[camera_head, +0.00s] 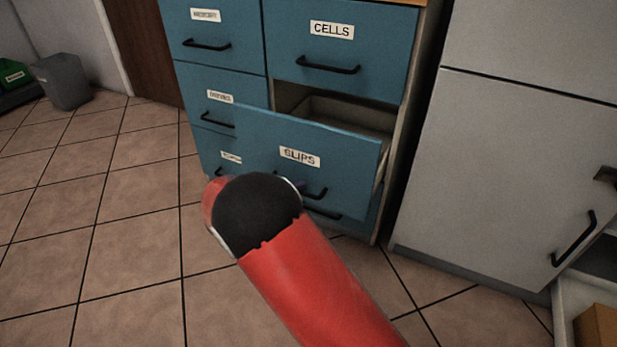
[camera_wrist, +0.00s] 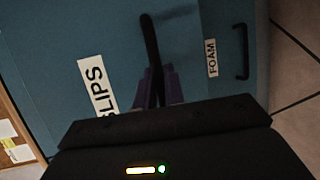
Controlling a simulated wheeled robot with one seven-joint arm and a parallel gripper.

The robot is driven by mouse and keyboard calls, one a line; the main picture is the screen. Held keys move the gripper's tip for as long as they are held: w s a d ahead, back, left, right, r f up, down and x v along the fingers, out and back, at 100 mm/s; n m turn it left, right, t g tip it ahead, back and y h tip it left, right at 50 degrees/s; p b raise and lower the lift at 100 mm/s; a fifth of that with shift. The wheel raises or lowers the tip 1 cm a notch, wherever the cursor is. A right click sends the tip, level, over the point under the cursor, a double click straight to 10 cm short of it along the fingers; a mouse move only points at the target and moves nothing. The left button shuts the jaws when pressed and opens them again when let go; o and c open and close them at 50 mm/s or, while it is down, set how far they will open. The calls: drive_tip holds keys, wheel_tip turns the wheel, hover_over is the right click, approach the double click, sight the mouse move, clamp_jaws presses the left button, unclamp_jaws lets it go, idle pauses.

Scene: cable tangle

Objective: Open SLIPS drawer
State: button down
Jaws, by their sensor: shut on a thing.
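The SLIPS drawer (camera_head: 265,140) is a blue front with a white label, in the middle right column of the cabinet. It stands pulled out, with its pale inside showing behind the front. Its black bar handle (camera_head: 318,192) is partly hidden by my red arm. In the wrist view, the same handle (camera_wrist: 149,40) runs down between the purple fingers of my gripper (camera_wrist: 158,88), which is shut on it. The drawer's label (camera_wrist: 97,88) shows to the left of the fingers. In the head view my arm hides most of the gripper.
The CELLS drawer (camera_head: 340,45) above is shut. More blue drawers are at left, and a FOAM label (camera_wrist: 212,58) shows in the wrist view. A grey fridge-like cabinet (camera_head: 510,150) stands close at right. Tiled floor (camera_head: 110,240) at left is clear. A grey bin (camera_head: 63,80) is at far left.

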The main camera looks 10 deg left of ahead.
drive_tip(key=s+a+b, duration=0.1)
drive_tip(key=s+a, duration=0.2)
drive_tip(key=s, duration=0.6)
drive_tip(key=shift+s+a, duration=0.15)
drive_tip(key=shift+a, duration=0.05)
drive_tip(key=c, duration=1.5)
unclamp_jaws()
drive_tip(key=v, duration=0.7)
drive_tip(key=shift+s+a+p, duration=0.25)
drive_tip(key=shift+p, duration=0.2)
